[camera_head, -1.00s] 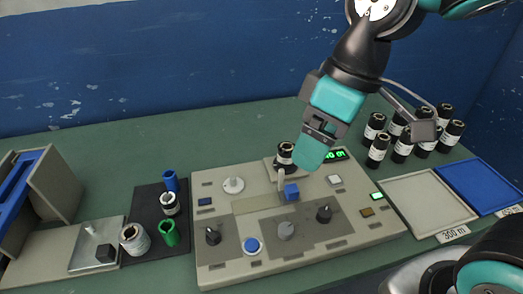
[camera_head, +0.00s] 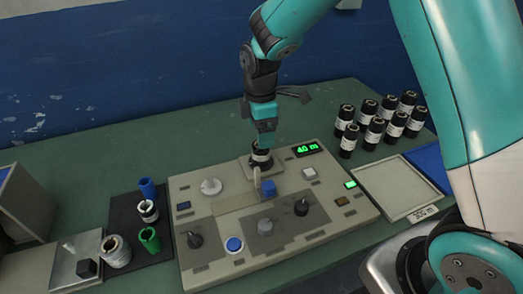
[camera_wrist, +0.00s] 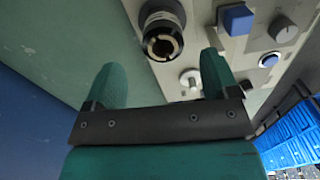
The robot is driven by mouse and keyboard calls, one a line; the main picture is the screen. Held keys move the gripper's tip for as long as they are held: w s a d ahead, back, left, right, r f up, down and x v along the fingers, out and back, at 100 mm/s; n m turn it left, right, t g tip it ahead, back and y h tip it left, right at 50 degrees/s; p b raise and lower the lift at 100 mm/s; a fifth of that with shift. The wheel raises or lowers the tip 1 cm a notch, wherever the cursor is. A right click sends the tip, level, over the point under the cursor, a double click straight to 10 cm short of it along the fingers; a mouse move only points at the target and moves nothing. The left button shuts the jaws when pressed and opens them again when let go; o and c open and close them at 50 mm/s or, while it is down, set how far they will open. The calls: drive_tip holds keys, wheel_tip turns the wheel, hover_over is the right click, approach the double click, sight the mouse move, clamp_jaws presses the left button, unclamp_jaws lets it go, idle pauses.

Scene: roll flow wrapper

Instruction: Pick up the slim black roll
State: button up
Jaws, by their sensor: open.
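A slim black roll (camera_head: 261,160) with a pale band stands on the control panel near its back edge. My gripper (camera_head: 265,134) points down just above it and partly hides it in the head view. In the wrist view the black roll (camera_wrist: 162,30) shows end-on, with a hollow core, beyond the fingertips. My gripper (camera_wrist: 163,75) is open there, its two green fingers wide apart with nothing held. I cannot tell whether a finger touches the roll.
The panel (camera_head: 215,262) carries knobs, buttons and a blue block (camera_head: 268,188) close to the roll. Several black labelled rolls (camera_head: 348,140) stand at the right, behind a beige tray (camera_head: 392,187). Blue, green and white-grey rolls (camera_head: 116,251) stand at the left.

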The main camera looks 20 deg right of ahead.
sight(261, 151)
wheel_tip(261, 151, down, 7)
drive_tip(key=shift+s+f+p, duration=0.15)
drive_tip(key=shift+p, duration=0.4)
drive_tip(key=c, duration=1)
drive_tip(key=shift+c, duration=0.2)
